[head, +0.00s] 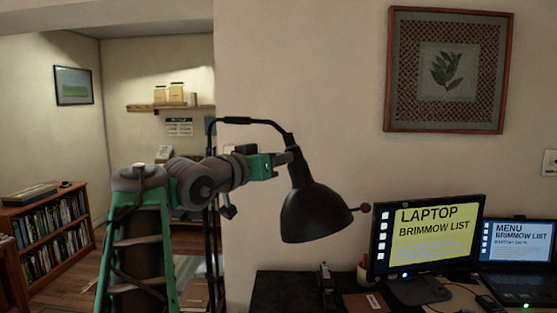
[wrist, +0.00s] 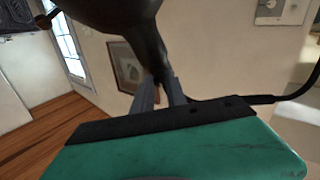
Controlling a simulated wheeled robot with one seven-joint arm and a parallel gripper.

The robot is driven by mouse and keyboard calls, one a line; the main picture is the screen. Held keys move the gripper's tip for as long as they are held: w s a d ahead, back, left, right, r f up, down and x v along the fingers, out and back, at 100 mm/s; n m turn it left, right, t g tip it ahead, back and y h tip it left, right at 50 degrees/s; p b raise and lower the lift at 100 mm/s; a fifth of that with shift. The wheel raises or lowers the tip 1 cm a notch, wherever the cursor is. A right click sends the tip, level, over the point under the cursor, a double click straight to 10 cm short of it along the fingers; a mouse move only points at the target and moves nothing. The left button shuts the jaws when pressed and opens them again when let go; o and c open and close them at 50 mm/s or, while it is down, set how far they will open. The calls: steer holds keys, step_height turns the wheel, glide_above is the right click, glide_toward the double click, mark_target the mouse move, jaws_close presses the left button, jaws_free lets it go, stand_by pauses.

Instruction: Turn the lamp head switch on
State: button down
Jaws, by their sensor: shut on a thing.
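A black desk lamp head (head: 315,212) hangs open side down, on a curved black arm (head: 250,121). My gripper (head: 288,156) is at the narrow neck above the shade, on the side away from the knob. In the wrist view, the two grey fingers of my gripper (wrist: 162,88) are shut on the tapered neck (wrist: 155,62). The lamp head (wrist: 110,12) fills the top there, with the knob (wrist: 45,20) at upper left. The finger contact is partly hidden in the head view.
A dark desk (head: 285,290) stands below the lamp, with a monitor (head: 425,236), a laptop (head: 518,258) and a pen cup (head: 363,274). A framed leaf picture (head: 447,70) hangs on the wall behind. A bookcase (head: 45,235) is at far left.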

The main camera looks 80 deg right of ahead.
steer(key=shift+m, duration=0.3)
steer(key=shift+s+a+r+m+b, duration=0.1)
steer(key=shift+m+b, duration=2.7)
steer(key=shift+m, duration=1.5)
steer(key=shift+s+r+m+b, duration=0.1)
steer(key=shift+m+b, duration=2.7)
steer(key=shift+m, duration=1.5)
steer(key=c, duration=1.5)
jaws_free()
steer(key=shift+c, duration=0.2)
steer(key=shift+o, duration=1)
steer(key=shift+w+f, duration=0.1)
steer(key=shift+f, duration=0.05)
